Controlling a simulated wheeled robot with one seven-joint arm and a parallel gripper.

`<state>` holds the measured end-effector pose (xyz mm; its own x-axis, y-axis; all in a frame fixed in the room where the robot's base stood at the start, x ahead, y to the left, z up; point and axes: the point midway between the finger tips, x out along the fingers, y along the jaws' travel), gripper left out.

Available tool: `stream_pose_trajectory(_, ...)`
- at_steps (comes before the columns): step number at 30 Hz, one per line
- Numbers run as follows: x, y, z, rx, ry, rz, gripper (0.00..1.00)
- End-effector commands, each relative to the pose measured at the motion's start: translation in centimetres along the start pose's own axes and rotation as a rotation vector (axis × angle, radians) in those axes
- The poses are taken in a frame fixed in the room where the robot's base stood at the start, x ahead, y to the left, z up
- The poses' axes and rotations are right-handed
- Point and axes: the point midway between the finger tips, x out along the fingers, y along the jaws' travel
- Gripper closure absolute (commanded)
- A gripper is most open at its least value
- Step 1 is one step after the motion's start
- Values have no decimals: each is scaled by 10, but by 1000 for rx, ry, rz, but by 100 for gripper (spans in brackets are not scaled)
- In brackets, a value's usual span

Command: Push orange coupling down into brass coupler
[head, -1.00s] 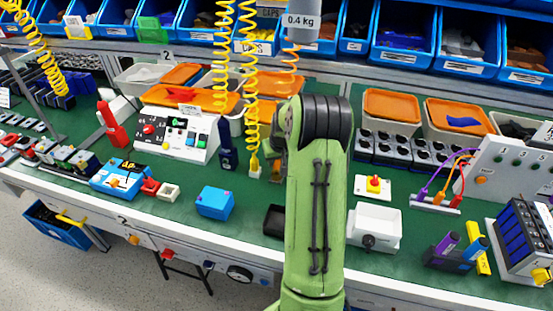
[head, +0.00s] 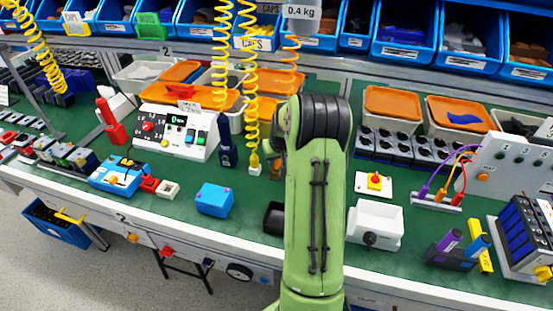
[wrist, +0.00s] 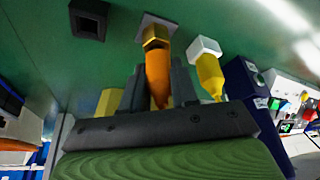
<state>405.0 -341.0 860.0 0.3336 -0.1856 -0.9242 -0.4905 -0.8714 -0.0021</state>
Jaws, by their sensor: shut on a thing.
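The orange coupling (wrist: 157,78) is upright between the two dark fingers of my gripper (wrist: 158,68), which are shut on it. The brass coupler (wrist: 155,36) is at the coupling's far end, on a grey square base (wrist: 157,21). The coupling's end meets the brass in the wrist view; I cannot tell how deep it sits. In the head view my green arm hides the gripper, coupling and coupler. Part of the orange coiled hose (head: 292,58) shows above, behind the arm.
A yellow coupling (wrist: 209,73) on a white fitting (wrist: 204,47) stands close to the right of my gripper. A black square block (wrist: 88,19) is at the upper left. In the head view, a blue box (head: 214,199) and a white box (head: 374,222) flank my arm.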

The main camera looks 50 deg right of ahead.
Motion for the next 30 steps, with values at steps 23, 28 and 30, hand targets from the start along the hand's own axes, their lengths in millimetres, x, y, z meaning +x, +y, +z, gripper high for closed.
stream_pose_trajectory(23,9,0,4,0,0,0,100)
stream_pose_trajectory(28,9,0,4,0,0,0,58)
stream_pose_trajectory(30,9,0,4,0,0,0,47)
